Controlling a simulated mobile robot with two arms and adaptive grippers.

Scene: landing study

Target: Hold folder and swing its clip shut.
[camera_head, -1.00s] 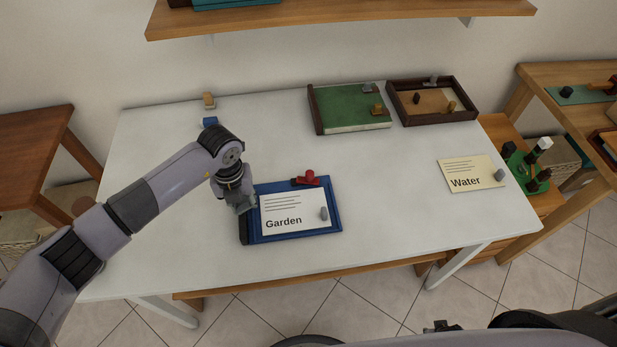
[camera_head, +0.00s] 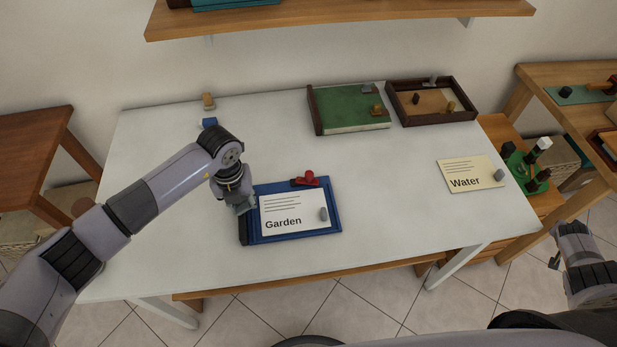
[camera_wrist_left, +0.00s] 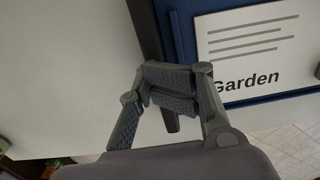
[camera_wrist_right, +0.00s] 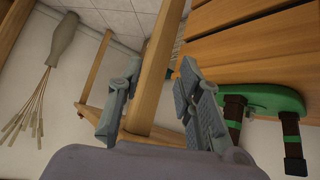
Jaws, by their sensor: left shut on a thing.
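The blue folder (camera_head: 334,211) lies on the white table with a white "Garden" sheet (camera_head: 283,222) on it. A red clip (camera_head: 306,179) sits at its top edge; how far it is swung is too small to tell. My left gripper (camera_head: 244,203) is shut on the folder's left edge. In the left wrist view, the gripper (camera_wrist_left: 170,90) closes at the dark spine side of the folder (camera_wrist_left: 182,45). My right gripper (camera_head: 556,262) is off the table's right side. In the right wrist view it is open and empty (camera_wrist_right: 157,98).
A grey stone (camera_head: 323,214) rests on the sheet. A green book (camera_head: 345,104) and a dark wooden tray (camera_head: 398,110) stand at the back. A "Water" card (camera_head: 464,181) lies at right. A green bottle stand (camera_head: 516,162) is beyond the table. The table's middle is clear.

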